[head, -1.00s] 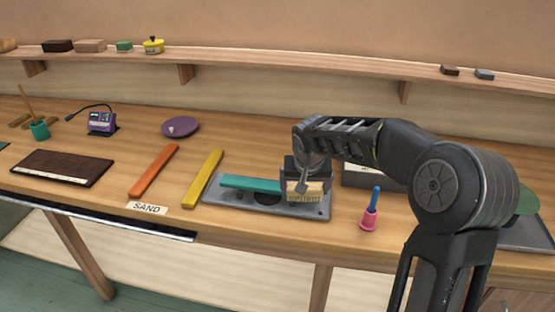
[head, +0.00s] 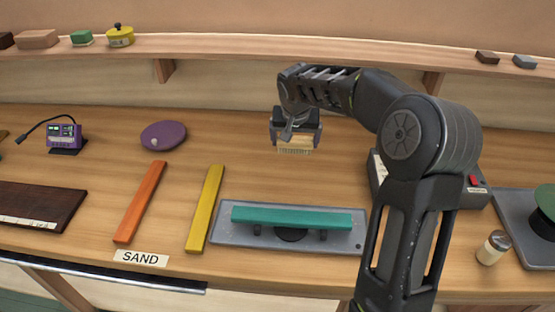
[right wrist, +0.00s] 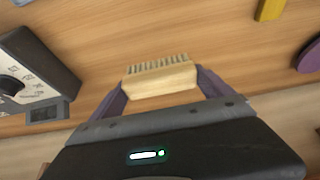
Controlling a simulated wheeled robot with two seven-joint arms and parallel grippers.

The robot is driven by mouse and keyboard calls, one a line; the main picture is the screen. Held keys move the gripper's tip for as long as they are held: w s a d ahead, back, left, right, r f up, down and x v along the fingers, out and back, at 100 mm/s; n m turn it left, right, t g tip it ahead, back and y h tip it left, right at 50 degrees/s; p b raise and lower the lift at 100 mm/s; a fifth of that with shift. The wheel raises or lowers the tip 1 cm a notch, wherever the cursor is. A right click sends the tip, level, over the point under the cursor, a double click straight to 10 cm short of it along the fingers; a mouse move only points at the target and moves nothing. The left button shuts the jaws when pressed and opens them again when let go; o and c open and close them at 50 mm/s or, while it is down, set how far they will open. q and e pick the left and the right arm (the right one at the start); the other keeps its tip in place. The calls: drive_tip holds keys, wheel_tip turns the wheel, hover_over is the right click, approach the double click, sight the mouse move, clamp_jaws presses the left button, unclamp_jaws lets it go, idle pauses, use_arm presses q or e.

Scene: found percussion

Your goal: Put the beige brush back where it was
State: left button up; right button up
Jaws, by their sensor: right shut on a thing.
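The beige brush (head: 295,145) has a pale block and bristles. My right gripper (head: 297,132) is shut on it and holds it over the back part of the bench, behind the grey plate. In the right wrist view the brush (right wrist: 160,78) sits between the two fingers of my right gripper (right wrist: 160,88), bristles pointing away from the palm. I cannot tell exactly how high it is above the wood. My left gripper does not show.
A teal bar (head: 290,216) lies across the grey plate (head: 225,235). Yellow (head: 205,208) and orange (head: 140,202) bars and a purple dish (head: 163,135) lie to the left. A grey box (right wrist: 38,70) stands beside my right gripper. Bench around the brush is clear.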

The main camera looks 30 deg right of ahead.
sight(295, 153)
drive_tip(key=shift+w+r, duration=0.15)
drive_tip(key=shift+s+r, duration=0.1)
drive_tip(key=shift+s, duration=0.2)
wheel_tip(295, 153, down, 6)
drive_tip(key=shift+w+f+p, duration=0.1)
drive_tip(key=shift+f+p, duration=0.1)
drive_tip(key=shift+p, duration=0.4)
wheel_tip(295, 153, down, 3)
drive_tip(key=shift+p, duration=0.4)
drive_tip(key=shift+f, duration=0.3)
